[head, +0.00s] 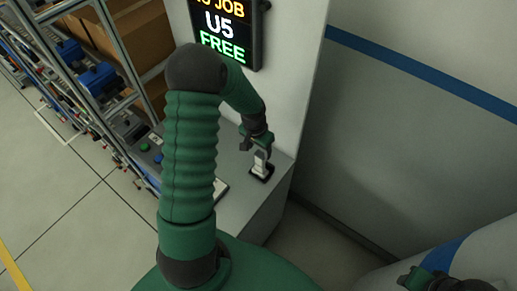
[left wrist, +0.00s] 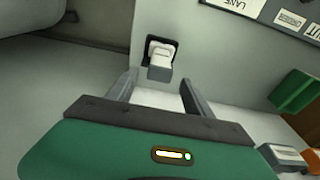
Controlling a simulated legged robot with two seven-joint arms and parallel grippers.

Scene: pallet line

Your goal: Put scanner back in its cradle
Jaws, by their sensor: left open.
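The white scanner (head: 261,158) stands at the black cradle (head: 264,175) on the grey counter, near its right end. In the left wrist view the scanner (left wrist: 160,64) shows just beyond the fingertips, with the black cradle (left wrist: 149,44) around its far end. My left gripper (head: 257,146) is open, close above the scanner. In the left wrist view its two fingers (left wrist: 158,88) are spread apart with nothing held between them. A green and dark part of my right arm (head: 425,280) shows at the bottom right; its jaw state is unclear.
A lit display panel (head: 224,32) hangs on the white column behind the counter. A control box with a green button (head: 144,147) and a rack with cartons (head: 125,30) stand to the left. A wall with a blue stripe (head: 420,72) is at right.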

